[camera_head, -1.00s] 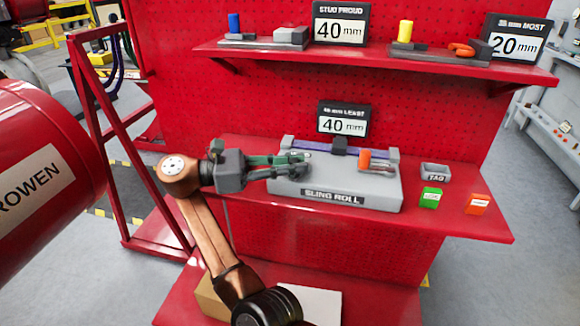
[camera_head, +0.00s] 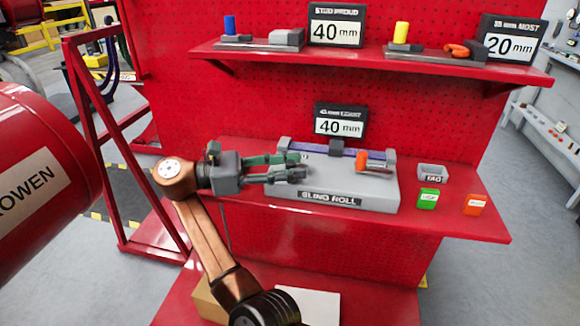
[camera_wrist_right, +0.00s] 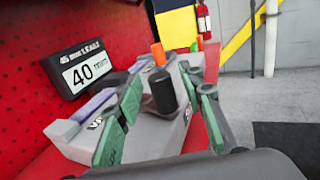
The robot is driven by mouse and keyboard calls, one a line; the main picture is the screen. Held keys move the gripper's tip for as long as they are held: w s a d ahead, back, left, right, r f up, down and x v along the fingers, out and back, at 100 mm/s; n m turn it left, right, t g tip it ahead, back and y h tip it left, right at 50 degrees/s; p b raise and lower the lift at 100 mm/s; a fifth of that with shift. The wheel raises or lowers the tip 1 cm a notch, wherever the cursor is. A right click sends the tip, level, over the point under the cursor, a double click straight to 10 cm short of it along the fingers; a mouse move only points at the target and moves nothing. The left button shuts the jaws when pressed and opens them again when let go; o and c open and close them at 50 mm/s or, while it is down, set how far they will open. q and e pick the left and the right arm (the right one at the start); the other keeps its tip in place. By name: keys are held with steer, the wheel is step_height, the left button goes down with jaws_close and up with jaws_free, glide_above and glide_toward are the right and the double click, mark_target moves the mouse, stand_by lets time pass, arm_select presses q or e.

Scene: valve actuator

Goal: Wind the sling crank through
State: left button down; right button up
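The grey sling roll unit (camera_head: 345,190) sits on the middle shelf, with a purple sling strap (camera_head: 310,148) along its back. My right gripper (camera_head: 302,166) reaches in from the left, over the unit's left part. In the right wrist view, its green-padded fingers (camera_wrist_right: 166,98) are apart, with a dark upright cylinder (camera_wrist_right: 161,88) between them. Gaps seem to show on both sides; contact cannot be told. My left gripper is not in view.
A "40 mm" display (camera_head: 339,121) stands behind the unit. A grey tag tray (camera_head: 432,172), a green block (camera_head: 428,199) and an orange block (camera_head: 475,205) lie to its right. An upper shelf (camera_head: 370,62) overhangs behind. A red drum (camera_head: 40,165) stands at left.

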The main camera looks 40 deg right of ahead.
mark_target(290, 162)
step_height(290, 162, up, 9)
steer(key=shift+f, duration=0.1)
steer(key=shift+r, duration=0.6)
steer(key=shift+a, duration=0.1)
